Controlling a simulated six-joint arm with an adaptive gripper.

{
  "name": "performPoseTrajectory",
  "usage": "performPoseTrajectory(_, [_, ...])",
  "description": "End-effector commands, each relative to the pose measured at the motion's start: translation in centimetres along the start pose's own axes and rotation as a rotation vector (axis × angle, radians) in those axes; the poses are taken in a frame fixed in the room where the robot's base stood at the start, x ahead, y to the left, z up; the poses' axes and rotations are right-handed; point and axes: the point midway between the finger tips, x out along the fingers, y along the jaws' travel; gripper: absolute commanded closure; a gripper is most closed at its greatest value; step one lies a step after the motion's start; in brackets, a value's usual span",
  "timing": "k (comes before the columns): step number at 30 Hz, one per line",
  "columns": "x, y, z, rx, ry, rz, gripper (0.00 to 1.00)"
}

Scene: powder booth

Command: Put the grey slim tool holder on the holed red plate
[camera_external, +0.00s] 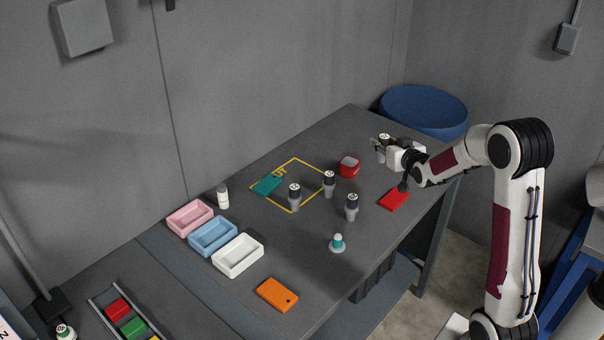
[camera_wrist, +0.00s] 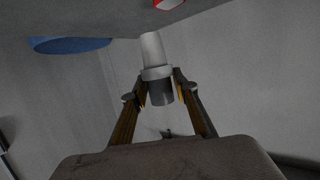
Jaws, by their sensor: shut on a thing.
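My gripper (camera_external: 381,146) is shut on a slim grey tool holder (camera_external: 382,155) above the far right of the table. In the wrist view, the gripper (camera_wrist: 161,93) has its fingers on either side of the holder's dark end, and the light grey shaft (camera_wrist: 153,49) points away. The red plate (camera_external: 393,200) lies flat near the table's right edge, nearer the camera than the gripper and apart from the holder. My arm partly overlaps it, and its hole cannot be made out.
A red box (camera_external: 349,167), teal plate (camera_external: 267,186) and teal-topped piece (camera_external: 337,244) are nearby. Pink, blue and white trays and an orange plate (camera_external: 276,294) are left. A blue tub (camera_external: 425,103) is behind.

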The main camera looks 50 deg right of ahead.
Motion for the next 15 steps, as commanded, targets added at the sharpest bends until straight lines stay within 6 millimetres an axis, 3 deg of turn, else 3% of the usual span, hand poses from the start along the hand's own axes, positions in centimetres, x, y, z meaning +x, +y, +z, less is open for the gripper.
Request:
performPoseTrajectory(6, [-0.5, 3.8, -0.5, -0.001, 0.004, 0.002, 1.0])
performPoseTrajectory(15, [-1.5, 7.3, -0.3, -0.009, 0.004, -0.023, 1.0])
